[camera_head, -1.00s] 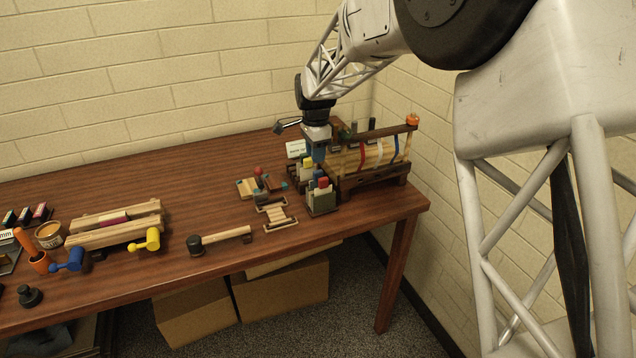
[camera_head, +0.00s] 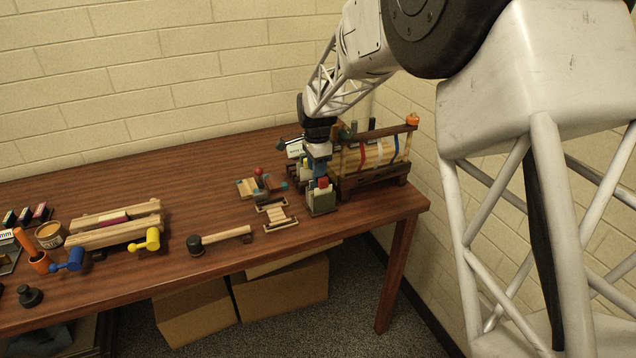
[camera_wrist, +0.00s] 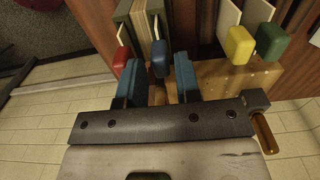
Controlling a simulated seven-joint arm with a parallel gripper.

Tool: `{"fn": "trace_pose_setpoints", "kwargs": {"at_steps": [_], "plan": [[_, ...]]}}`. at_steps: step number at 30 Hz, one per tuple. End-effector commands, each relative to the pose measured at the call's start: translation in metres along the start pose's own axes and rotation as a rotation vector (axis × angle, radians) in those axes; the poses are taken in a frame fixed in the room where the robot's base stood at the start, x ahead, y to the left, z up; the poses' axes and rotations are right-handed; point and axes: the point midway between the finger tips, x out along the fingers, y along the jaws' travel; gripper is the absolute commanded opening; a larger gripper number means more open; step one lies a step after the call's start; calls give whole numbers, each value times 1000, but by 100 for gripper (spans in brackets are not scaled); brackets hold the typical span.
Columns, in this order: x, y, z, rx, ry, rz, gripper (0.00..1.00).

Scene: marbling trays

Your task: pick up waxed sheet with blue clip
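The blue clip (camera_wrist: 160,56) sits on top of a pale waxed sheet (camera_wrist: 155,22) in the wrist view. My gripper (camera_wrist: 158,78) is open, with one blue finger on each side of the blue clip and gaps between. A red clip (camera_wrist: 121,58) is just outside the left finger, close to it or touching. In the head view my gripper (camera_head: 320,168) is over the small greenish holder (camera_head: 321,204) at the table's right end. The red clip (camera_head: 323,183) shows there; the blue clip cannot be told apart from the fingers.
A yellow clip (camera_wrist: 239,44) and a green clip (camera_wrist: 272,42) stand on sheets to the right. A wooden rack (camera_head: 372,180) with coloured bands stands right behind the holder. A small wooden frame (camera_head: 277,216) and a mallet (camera_head: 222,238) lie to the left.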

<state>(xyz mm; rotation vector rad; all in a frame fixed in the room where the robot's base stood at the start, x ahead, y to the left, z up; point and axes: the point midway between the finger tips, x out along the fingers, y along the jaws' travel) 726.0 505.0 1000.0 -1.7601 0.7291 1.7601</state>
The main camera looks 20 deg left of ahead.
Motion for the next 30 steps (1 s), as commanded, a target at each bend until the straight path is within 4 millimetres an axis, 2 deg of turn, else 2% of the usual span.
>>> {"fn": "trace_pose_setpoints", "kwargs": {"at_steps": [3,7,24,25,30], "plan": [[14,0,0,0,0,0,31],[22,0,0,0,0,0,31],[24,0,0,0,0,0,31],[24,0,0,0,0,0,29],[24,0,0,0,0,0,3]]}}
